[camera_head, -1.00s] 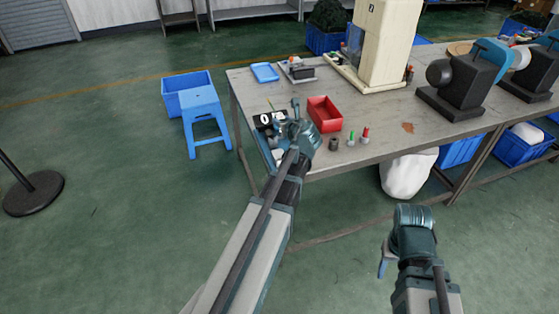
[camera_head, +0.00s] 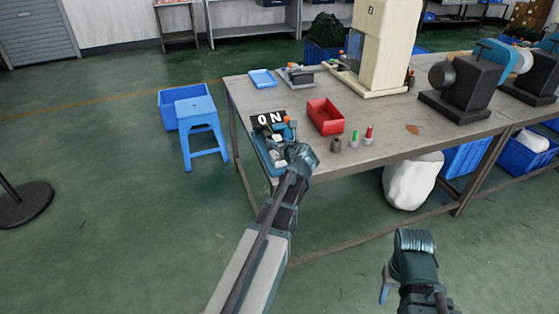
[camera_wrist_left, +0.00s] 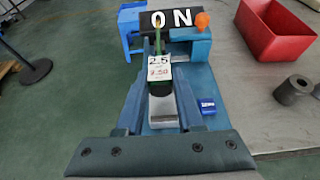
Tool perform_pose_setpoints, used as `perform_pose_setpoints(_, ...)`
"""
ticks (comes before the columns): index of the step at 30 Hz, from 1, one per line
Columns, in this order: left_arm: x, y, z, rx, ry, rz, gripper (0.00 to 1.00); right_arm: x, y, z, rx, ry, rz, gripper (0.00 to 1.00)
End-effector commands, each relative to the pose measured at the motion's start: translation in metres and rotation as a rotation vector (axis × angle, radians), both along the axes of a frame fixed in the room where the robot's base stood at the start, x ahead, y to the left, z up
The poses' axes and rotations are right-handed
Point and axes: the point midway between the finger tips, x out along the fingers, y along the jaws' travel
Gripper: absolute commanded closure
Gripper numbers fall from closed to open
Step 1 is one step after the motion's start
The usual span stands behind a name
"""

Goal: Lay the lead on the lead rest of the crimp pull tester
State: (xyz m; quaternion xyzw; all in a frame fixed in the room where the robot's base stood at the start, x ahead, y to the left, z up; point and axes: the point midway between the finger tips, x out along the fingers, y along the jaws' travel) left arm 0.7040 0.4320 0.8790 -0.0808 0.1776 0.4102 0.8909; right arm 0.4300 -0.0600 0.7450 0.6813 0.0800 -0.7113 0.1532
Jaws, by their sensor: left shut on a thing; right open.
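The crimp pull tester (camera_head: 262,150) is a blue device with a black ON sign (camera_head: 268,120) at the table's near left corner. It fills the left wrist view (camera_wrist_left: 200,80), with an orange knob at the back right. My left gripper (camera_head: 288,150) is low over the tester's near end. In the left wrist view its fingers (camera_wrist_left: 160,95) are shut on the lead, whose green upper part (camera_wrist_left: 158,42) points toward the sign. The lead rest is not clearly told apart. My right gripper (camera_head: 388,285) is open, away from the table.
A red bin (camera_head: 325,117) stands right of the tester. A dark cylinder (camera_head: 336,145) and small green and red pieces stand near the front edge. A blue stool (camera_head: 198,125) is left of the table. Black machines stand further right.

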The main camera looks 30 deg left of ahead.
Motion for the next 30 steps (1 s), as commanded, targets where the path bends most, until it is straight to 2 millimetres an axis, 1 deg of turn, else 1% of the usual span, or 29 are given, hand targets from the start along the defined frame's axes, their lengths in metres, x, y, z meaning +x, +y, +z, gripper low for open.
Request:
perform_pose_setpoints(1, 0.0, 0.0, -0.005, 0.0, 0.0, 0.0, 1.0, 0.0, 0.0, -0.005, 0.0, 0.0, 0.0, 0.5)
perform_pose_setpoints(5, 0.0, 0.0, -0.004, 0.0, 0.0, 0.0, 1.0, 0.0, 0.0, -0.004, 0.0, 0.0, 0.0, 0.5)
perform_pose_setpoints(8, 0.0, 0.0, -0.01, 0.0, 0.0, 0.0, 1.0, 0.0, 0.0, -0.01, 0.0, 0.0, 0.0, 0.5)
perform_pose_setpoints(16, 0.0, 0.0, -0.041, 0.0, 0.0, 0.0, 1.0, 0.0, 0.0, -0.041, 0.0, 0.0, 0.0, 0.5)
perform_pose_setpoints(18, 0.0, 0.0, -0.043, 0.0, 0.0, 0.0, 1.0, 0.0, 0.0, -0.043, 0.0, 0.0, 0.0, 0.5)
perform_pose_setpoints(25, 0.0, 0.0, -0.04, 0.0, 0.0, 0.0, 1.0, 0.0, 0.0, -0.04, 0.0, 0.0, 0.0, 0.5)
perform_pose_setpoints(29, 0.0, 0.0, -0.044, 0.0, 0.0, 0.0, 1.0, 0.0, 0.0, -0.044, 0.0, 0.0, 0.0, 0.5)
perform_pose_setpoints(30, 0.0, 0.0, -0.044, 0.0, 0.0, 0.0, 0.62, 0.0, 0.0, -0.044, 0.0, 0.0, 0.0, 0.5)
